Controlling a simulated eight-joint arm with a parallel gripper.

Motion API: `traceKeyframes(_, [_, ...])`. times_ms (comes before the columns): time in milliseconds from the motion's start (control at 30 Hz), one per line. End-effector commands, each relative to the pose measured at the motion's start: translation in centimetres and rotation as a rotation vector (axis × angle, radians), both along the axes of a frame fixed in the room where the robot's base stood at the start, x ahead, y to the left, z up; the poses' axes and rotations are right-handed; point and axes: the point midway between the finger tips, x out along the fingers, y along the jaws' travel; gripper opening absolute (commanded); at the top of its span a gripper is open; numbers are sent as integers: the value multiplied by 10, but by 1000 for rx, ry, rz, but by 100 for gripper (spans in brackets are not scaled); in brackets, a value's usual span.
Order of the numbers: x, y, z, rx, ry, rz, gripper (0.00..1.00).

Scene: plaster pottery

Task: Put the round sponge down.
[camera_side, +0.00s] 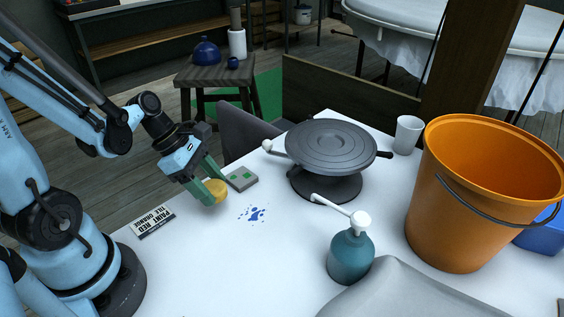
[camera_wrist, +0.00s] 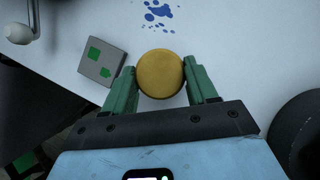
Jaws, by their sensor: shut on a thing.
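The round yellow sponge (camera_side: 216,190) is between the green fingers of my gripper (camera_side: 209,184), close to the white table (camera_side: 290,245) near its left side. In the wrist view the sponge (camera_wrist: 160,74) sits between both fingertips of my gripper (camera_wrist: 162,82), which touch its sides. I cannot tell whether its underside touches the table. My gripper is shut on the sponge.
A grey block with green patches (camera_side: 241,179) lies beside the sponge. Blue spots (camera_side: 254,213) mark the table just right of it. A grey turntable (camera_side: 331,147), a teal pump bottle (camera_side: 350,256) and an orange bucket (camera_side: 450,220) stand further right. A label card (camera_side: 153,220) lies at left.

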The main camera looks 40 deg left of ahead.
Motion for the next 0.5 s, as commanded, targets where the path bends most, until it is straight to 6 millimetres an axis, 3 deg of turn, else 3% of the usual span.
traceKeyframes(200, [8,-29,1,0,-2,-198,24])
traceKeyframes(500, [27,-77,1,-1,-4,-226,24])
